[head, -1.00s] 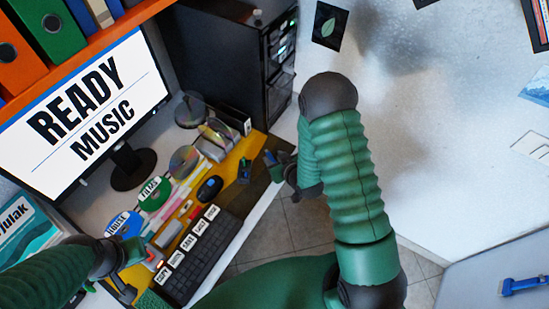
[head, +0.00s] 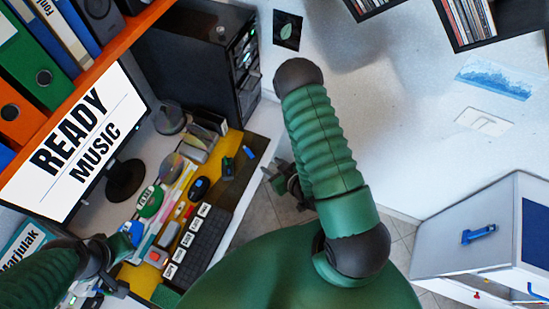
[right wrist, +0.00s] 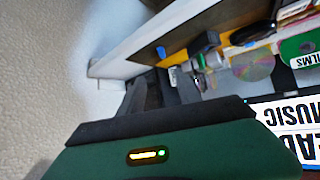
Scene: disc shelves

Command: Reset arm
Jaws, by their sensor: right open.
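My right arm rises in the middle of the head view, with its elbow high. My right gripper (head: 286,180) hangs beside the desk's right edge, partly behind its own arm. In the right wrist view its two dark fingers (right wrist: 162,92) are apart, with nothing seen between them. My left gripper (head: 122,264) is at the lower left, over the near end of the desk. Its fingers look apart, and I see nothing held in it.
The desk holds a monitor (head: 88,140) reading "READY MUSIC", a labelled keyboard (head: 205,243), discs and small items. A black computer tower (head: 200,62) stands behind. Binders (head: 42,72) fill an orange shelf. A white cabinet with a blue handle (head: 479,234) is at the right.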

